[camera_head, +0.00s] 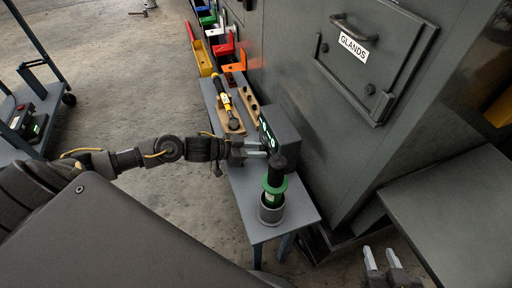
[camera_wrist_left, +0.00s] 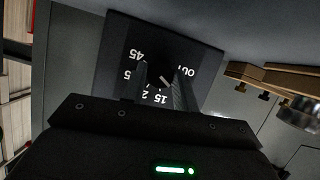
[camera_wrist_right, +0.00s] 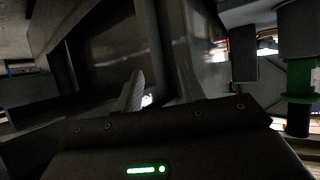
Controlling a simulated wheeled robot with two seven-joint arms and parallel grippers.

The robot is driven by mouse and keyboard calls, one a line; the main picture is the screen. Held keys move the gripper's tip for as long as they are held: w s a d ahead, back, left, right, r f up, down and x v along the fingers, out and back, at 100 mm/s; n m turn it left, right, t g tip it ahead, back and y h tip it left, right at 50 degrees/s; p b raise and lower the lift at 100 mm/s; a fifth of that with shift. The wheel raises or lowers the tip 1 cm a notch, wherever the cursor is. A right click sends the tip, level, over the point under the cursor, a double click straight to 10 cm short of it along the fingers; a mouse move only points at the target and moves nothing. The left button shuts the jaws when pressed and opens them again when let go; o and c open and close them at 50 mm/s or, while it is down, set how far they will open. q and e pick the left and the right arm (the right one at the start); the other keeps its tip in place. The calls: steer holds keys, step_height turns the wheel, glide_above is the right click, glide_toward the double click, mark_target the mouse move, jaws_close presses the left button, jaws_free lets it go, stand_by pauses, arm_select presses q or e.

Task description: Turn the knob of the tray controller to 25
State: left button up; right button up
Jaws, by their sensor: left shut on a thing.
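The tray controller (camera_head: 283,128) is a dark box on the narrow grey table. Some numbers are covered, so the exact setting cannot be read. My right gripper (camera_head: 381,259) is open and empty, low at the right.
A black and green tool (camera_head: 274,182) stands in a grey cup (camera_head: 271,212) close to my left gripper. A yellow and black tool (camera_head: 222,96) lies on a wooden rack (camera_head: 235,128) behind. The GLANDS cabinet (camera_head: 345,80) stands at the right. Coloured bins (camera_head: 225,48) line the back.

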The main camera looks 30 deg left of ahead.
arm_select(q)
steer(key=shift+s+d+r+m+t+y+p, duration=0.15)
steer(key=shift+m+t+y+p, duration=0.25)
steer(key=shift+m+p, duration=0.45)
steer(key=shift+m+t+y+p, duration=0.55)
steer(key=shift+m+t+y, duration=0.05)
steer(key=shift+m, duration=0.65)
steer(key=shift+f+m+t+y, duration=0.25)
steer(key=shift+m+t+y, duration=0.15)
steer(key=shift+m, duration=0.2)
steer(key=shift+m+t, duration=0.4)
steer(key=shift+m, duration=0.2)
steer(key=m+t, duration=0.1)
steer(key=m, duration=0.2)
steer(key=shift+s+d+f+m+t+y, duration=0.1)
steer(key=shift+f+m+t+y, duration=0.05)
steer(key=shift+m+t+y, duration=0.2)
steer(key=shift+m+t, duration=0.35)
steer(key=shift+m, duration=0.3)
arm_select(e)
steer(key=s+d+f+m+g+h, duration=0.2)
steer(key=s+d+f+g, duration=0.4)
steer(key=s, duration=0.3)
steer(key=shift+s+d+f+g+h, duration=0.2)
steer(key=shift+s+d+g+h, duration=0.05)
steer(key=shift+d+g+h, duration=0.65)
arm_select(q)
steer(key=o, duration=1)
steer(key=shift+c, duration=0.2)
